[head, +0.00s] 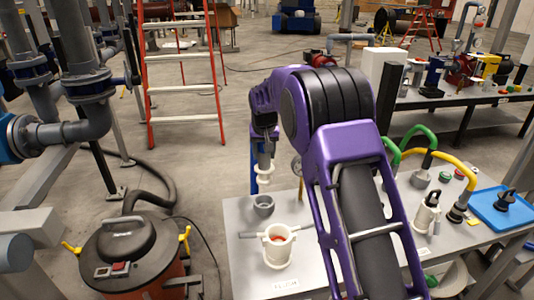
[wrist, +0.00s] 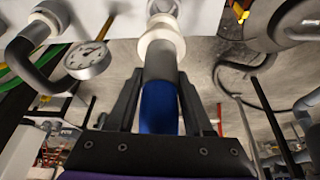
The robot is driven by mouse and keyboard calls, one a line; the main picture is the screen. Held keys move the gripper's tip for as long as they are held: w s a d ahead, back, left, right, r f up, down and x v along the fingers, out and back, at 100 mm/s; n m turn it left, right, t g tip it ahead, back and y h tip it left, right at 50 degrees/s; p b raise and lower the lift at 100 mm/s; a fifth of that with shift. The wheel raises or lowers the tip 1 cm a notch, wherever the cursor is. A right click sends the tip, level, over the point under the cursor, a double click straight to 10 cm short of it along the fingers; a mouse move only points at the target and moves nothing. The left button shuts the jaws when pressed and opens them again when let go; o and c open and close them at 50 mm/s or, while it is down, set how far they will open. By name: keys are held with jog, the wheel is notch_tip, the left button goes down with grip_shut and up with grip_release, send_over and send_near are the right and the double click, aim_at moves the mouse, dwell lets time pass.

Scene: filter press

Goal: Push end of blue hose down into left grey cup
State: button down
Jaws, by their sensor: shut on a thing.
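My gripper (head: 264,136) is shut on the blue hose (head: 254,155), with a dark finger on each side of it in the wrist view (wrist: 159,82). The blue hose (wrist: 158,108) runs between the fingers into a grey sleeve and a white collared end (wrist: 161,48). In the head view the white hose end (head: 264,177) points down, just above the left grey cup (head: 263,204) on the bench. A small gap seems to show between the end and the cup. I cannot make out the cup's opening in the wrist view.
A white two-handled pot (head: 279,246) stands in front of the cup on the grey bench (head: 247,272). A pressure gauge (wrist: 88,59) shows close by. Green hoses (head: 420,133), a yellow hose (head: 456,165) and a blue tray (head: 497,211) are at right. A vacuum (head: 130,250) stands at left.

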aim_at(263, 169)
jog(key=shift+w+f, duration=0.35)
jog(key=shift+w, duration=0.45)
jog(key=shift+f, duration=0.2)
jog(key=shift+a+f+b, duration=0.1)
jog(key=shift+f+b, duration=2)
jog(key=shift+f, duration=1.1)
jog(key=shift+f+b, duration=1.85)
jog(key=shift+f, duration=1.3)
jog(key=shift+c, duration=1.1)
grip_release()
